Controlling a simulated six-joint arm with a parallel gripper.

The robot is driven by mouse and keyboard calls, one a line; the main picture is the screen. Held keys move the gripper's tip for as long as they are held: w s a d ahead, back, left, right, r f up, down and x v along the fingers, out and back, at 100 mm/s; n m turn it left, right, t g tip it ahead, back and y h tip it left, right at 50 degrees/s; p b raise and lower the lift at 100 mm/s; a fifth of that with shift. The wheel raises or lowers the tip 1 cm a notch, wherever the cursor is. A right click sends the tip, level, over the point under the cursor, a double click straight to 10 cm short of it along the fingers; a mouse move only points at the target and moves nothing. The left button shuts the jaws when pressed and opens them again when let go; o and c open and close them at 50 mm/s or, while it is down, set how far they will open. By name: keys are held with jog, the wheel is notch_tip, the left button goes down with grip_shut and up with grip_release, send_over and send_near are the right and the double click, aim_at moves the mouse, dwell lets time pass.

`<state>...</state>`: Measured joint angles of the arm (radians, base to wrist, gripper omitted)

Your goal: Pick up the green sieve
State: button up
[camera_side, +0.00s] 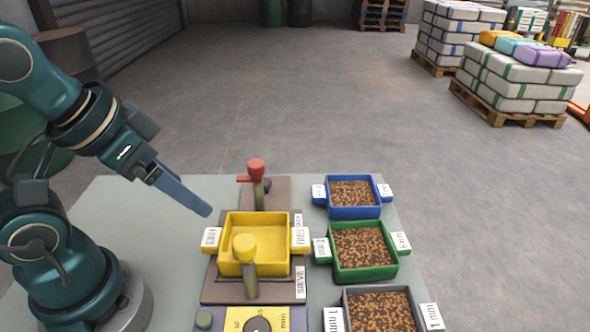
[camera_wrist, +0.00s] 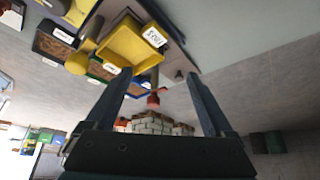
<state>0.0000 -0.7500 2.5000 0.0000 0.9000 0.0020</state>
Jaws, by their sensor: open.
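The green sieve (camera_side: 364,249) is a rectangular tray full of brown granules with a white labelled tab on each side. It sits on the table's right part, between the blue sieve (camera_side: 353,194) and the grey sieve (camera_side: 381,308). In the wrist view it is mostly hidden behind the yellow sieve (camera_wrist: 133,43). My gripper (camera_side: 208,211) is up and to the left of the yellow sieve in the side view, well apart from the green one. In the wrist view its two fingers (camera_wrist: 153,92) stand wide apart with nothing between them.
The empty yellow sieve (camera_side: 255,262) sits on a brown base, with a yellow knob (camera_side: 244,246) in front and a red knob (camera_side: 256,167) behind. A control panel (camera_side: 258,320) is at the front. The table's back left (camera_side: 125,195) is clear. Sack pallets stand on the floor beyond.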

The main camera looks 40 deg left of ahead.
jog(key=w+d+r+m, duration=0.2)
jog(key=w+r+m, duration=0.1)
jog(key=w+r, duration=0.3)
jog(key=m+g, duration=0.4)
jog(key=m, duration=0.1)
send_over(325, 247)
jog(key=w+a, duration=0.1)
jog(key=f, duration=1.2)
jog(key=shift+a, duration=0.2)
jog(key=shift+g, duration=0.8)
jog(key=f, duration=0.2)
jog(key=d+f, duration=0.1)
jog(key=f, duration=0.2)
jog(key=s+f, duration=0.1)
jog(key=f, duration=0.1)
jog(key=shift+d+f, duration=0.2)
jog(key=shift+f, duration=0.8)
grip_shut()
